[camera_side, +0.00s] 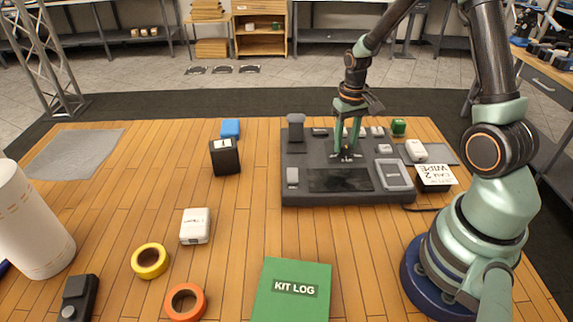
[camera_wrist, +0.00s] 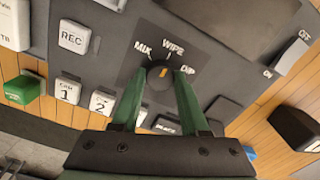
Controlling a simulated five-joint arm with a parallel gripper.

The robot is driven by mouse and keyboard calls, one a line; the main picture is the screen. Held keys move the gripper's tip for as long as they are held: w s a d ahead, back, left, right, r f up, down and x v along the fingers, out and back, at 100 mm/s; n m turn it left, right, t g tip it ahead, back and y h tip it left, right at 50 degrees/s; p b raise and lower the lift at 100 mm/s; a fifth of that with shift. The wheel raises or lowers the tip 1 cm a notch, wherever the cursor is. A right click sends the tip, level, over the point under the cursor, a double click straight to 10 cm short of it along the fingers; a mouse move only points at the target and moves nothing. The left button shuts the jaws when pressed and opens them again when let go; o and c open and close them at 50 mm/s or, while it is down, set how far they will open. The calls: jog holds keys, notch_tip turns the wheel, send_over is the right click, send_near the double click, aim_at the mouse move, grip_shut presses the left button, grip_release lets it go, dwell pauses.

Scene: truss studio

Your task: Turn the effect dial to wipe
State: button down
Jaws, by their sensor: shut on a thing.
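The effect dial (camera_wrist: 157,79) is a dark round knob with an orange pointer line, on a dark plate marked MIX, WIPE and DIP in the wrist view.
Around the dial are a REC button (camera_wrist: 73,37), several white buttons and a T-shaped lever (camera_side: 296,128). A card reading CAM 2 WIPE (camera_side: 436,177) lies right of the console. A black box (camera_side: 225,157) and a green KIT LOG book (camera_side: 291,300) stand clear.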

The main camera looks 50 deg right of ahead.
aim_at(345, 145)
dwell(0.4)
jog(key=shift+c, duration=2.1)
grip_release()
jog(key=shift+r, duration=0.15)
notch_tip(345, 145, up, 12)
